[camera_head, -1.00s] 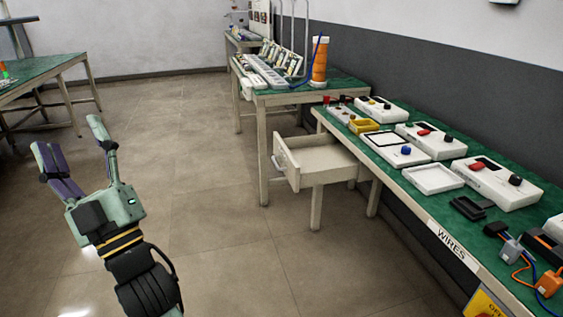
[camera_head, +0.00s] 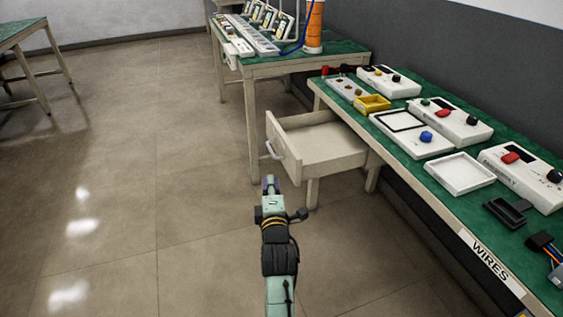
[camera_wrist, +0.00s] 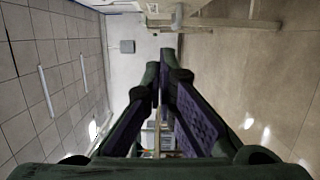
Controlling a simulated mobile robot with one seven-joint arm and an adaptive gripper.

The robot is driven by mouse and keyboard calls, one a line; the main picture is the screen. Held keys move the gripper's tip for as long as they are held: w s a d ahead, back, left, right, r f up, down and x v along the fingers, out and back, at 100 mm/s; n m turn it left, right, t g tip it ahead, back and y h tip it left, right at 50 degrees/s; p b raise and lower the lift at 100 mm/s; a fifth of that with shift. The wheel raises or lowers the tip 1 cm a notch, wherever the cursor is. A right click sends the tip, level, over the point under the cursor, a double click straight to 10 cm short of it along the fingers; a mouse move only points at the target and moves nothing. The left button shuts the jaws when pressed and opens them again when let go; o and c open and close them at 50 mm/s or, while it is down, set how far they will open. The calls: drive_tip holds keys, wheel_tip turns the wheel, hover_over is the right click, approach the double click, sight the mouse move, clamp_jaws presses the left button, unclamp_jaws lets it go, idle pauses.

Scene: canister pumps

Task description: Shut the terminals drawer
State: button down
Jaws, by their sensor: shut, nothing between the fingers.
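A pale drawer (camera_head: 318,146) stands pulled out from the far end of the right-hand bench. It is open at the top and looks empty. Its front panel (camera_head: 279,139) faces left and carries a light curved handle (camera_head: 272,150); no label is readable on it. My gripper (camera_head: 269,181) is just below and in front of the handle in the head view, its fingers closed together and empty. I cannot tell whether it touches the drawer. In the wrist view the fingertips (camera_wrist: 159,68) meet, with pale furniture parts beyond them at the top edge.
The right-hand bench (camera_head: 413,177) has a green top with meters, a yellow tray (camera_head: 372,103), a white tray (camera_head: 460,173) and a "WIRES" label (camera_head: 487,257). Another bench (camera_head: 292,65) stands behind the drawer. The floor (camera_head: 150,190) to the left is clear.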

sight(351, 155)
drive_tip(key=w+d+p, duration=0.1)
drive_tip(key=w+d, duration=0.2)
drive_tip(key=w, duration=0.4)
drive_tip(key=shift+w+d+p, duration=0.15)
drive_tip(key=shift+w+p, duration=0.2)
drive_tip(key=shift+w, duration=0.05)
drive_tip(key=w+d+b, duration=0.2)
drive_tip(key=d+b, duration=0.4)
drive_tip(key=d, duration=0.1)
drive_tip(key=w+d+b, duration=0.2)
drive_tip(key=d+b, duration=0.4)
drive_tip(key=d, duration=0.1)
drive_tip(key=w+d+b, duration=0.2)
drive_tip(key=d+b, duration=0.4)
drive_tip(key=d, duration=0.1)
drive_tip(key=shift+w+d+f, duration=0.2)
drive_tip(key=shift+w+d, duration=0.05)
drive_tip(key=shift+w, duration=0.15)
drive_tip(key=shift+w+d+r+b, duration=0.25)
drive_tip(key=shift+d+b, duration=0.15)
drive_tip(key=shift+d, duration=0.15)
